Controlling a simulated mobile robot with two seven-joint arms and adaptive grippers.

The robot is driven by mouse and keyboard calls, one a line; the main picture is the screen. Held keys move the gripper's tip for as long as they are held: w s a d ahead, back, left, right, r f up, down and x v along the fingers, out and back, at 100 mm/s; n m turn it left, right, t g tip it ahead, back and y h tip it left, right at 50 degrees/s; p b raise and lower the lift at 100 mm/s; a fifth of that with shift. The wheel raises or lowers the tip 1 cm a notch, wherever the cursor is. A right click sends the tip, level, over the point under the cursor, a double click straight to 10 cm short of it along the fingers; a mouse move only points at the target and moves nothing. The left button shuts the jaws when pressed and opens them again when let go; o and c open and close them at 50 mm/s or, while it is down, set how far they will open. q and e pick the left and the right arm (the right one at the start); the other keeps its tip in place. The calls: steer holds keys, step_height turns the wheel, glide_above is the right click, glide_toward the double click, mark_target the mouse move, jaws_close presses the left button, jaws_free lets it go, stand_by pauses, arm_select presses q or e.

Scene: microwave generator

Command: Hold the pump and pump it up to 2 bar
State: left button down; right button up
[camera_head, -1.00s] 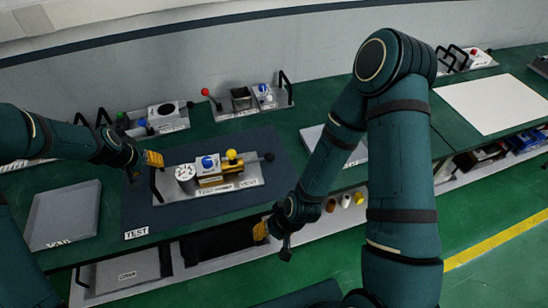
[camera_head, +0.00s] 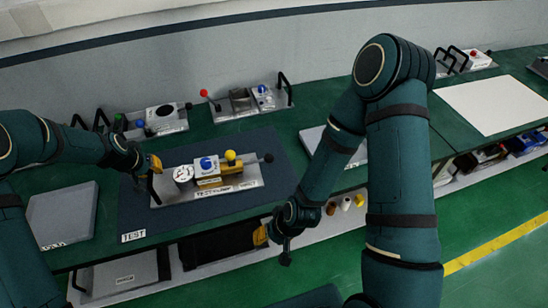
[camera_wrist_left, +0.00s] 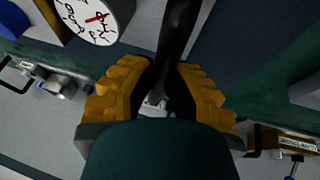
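The pump (camera_head: 206,185) sits on a light metal plate on the dark test mat, with a white round gauge (camera_head: 183,174), a blue knob and a yellow knob. A black handle (camera_head: 151,187) stands at the plate's left end. My left gripper (camera_head: 154,163) is at the top of this handle. In the left wrist view, the yellow fingers of my left gripper (camera_wrist_left: 162,75) lie either side of the black handle (camera_wrist_left: 180,30); whether they grip it is unclear. The gauge (camera_wrist_left: 98,18), with a red needle, is partly cut off there. My right gripper (camera_head: 261,235) hangs away from the pump, opening not visible.
The dark mat (camera_head: 150,220) is labelled TEST. A grey plate (camera_head: 62,213) lies left of it. Devices with handles (camera_head: 160,118) stand behind along the wall. My right arm hides part of a pale plate (camera_head: 357,155). A shelf runs below the table.

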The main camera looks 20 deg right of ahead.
steer(key=shift+f+b, duration=0.25)
steer(key=shift+b, duration=0.05)
stand_by(0.6)
stand_by(1.2)
